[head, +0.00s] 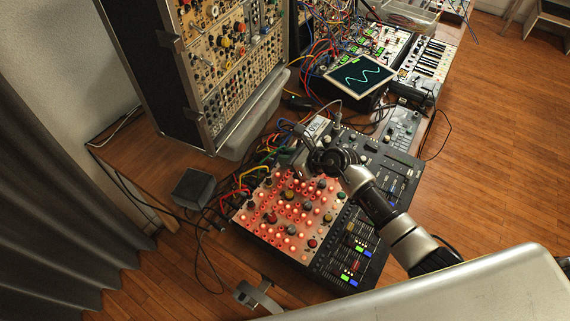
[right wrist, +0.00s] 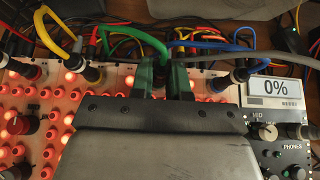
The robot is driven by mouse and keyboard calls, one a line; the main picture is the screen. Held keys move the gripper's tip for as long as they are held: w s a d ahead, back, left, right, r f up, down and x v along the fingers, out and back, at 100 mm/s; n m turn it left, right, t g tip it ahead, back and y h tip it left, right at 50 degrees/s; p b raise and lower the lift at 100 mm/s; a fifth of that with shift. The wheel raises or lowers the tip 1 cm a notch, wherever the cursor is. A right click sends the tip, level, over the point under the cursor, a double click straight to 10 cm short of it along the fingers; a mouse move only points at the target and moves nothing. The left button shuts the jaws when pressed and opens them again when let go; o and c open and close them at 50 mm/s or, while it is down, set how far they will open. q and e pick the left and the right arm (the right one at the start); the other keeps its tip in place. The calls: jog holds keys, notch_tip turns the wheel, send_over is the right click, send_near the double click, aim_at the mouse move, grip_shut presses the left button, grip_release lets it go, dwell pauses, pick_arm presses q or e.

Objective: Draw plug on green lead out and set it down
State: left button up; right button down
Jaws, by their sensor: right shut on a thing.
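The green lead (right wrist: 146,40) arcs over from the left in the right wrist view and runs down between my right gripper's fingers. My right gripper (right wrist: 163,80) is shut on the plug at its end. The gripper body hides most of the plug and its socket, so I cannot tell whether it sits in the socket. In the head view my right gripper (head: 303,158) is over the back edge of the red-lit panel (head: 285,240). A metal part that looks like my left gripper (head: 258,295) shows small at the bottom; its jaws are unclear.
Yellow, red and blue leads crowd both sides of the gripper. A display reading 0% (right wrist: 275,87) stands at right. A dark mixer (head: 345,240) adjoins the panel. A small dark box (head: 193,188) stands left on the table; bare wood (head: 150,165) lies behind it.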

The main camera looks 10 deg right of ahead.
jog(key=shift+r, duration=0.2)
jog(key=shift+r+p, duration=1.8)
jog(key=shift+p, duration=0.05)
